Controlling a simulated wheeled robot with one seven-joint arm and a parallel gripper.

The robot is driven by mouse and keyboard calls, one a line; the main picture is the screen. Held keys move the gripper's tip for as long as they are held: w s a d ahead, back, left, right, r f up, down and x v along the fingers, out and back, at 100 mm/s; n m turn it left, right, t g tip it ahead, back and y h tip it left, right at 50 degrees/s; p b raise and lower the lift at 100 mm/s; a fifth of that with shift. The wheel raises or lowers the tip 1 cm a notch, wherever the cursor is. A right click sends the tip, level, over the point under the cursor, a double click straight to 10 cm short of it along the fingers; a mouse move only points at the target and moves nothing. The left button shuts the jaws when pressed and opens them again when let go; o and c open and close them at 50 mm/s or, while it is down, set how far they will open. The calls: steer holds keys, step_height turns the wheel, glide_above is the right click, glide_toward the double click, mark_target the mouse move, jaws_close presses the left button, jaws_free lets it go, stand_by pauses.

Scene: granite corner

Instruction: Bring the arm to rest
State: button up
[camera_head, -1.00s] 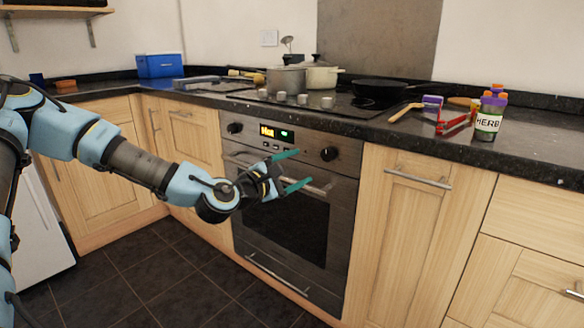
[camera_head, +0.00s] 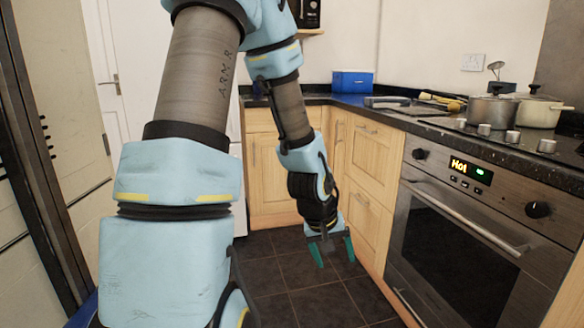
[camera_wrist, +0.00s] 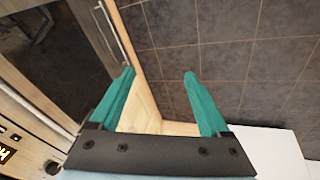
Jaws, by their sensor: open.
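My gripper (camera_head: 334,250) hangs at the end of my arm, with its teal fingers pointing down over the dark tiled floor. The fingers are apart and nothing is between them. In the wrist view my gripper (camera_wrist: 160,75) also shows open and empty, with floor tiles and a strip of cabinet front behind the fingers. My arm fills the left and middle of the head view, with the upper links close to the camera and the forearm dropping toward the floor.
The oven (camera_head: 455,250) with its long handle stands right of my gripper. Wooden cabinets (camera_head: 366,165) stand behind it. The granite worktop (camera_head: 395,114) holds a blue box (camera_head: 352,82) and pots (camera_head: 492,108). A white door (camera_head: 112,85) is at left. The tiled floor (camera_head: 290,272) around the gripper is clear.

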steer(key=s+a+r+y, duration=0.1)
steer(key=s+a+r, duration=0.15)
steer(key=a, duration=0.35)
steer(key=s+a+r+g+y, duration=0.1)
steer(key=a+r, duration=0.2)
steer(key=a, duration=0.2)
steer(key=s+a+r+y, duration=0.1)
steer(key=s+a+r, duration=0.15)
steer(key=a, duration=0.35)
step_height(320, 180, up, 17)
steer(key=p, duration=1.7)
steer(key=shift+w+d+r, duration=0.2)
steer(key=shift+w+d, duration=0.05)
steer(key=shift+w, duration=0.15)
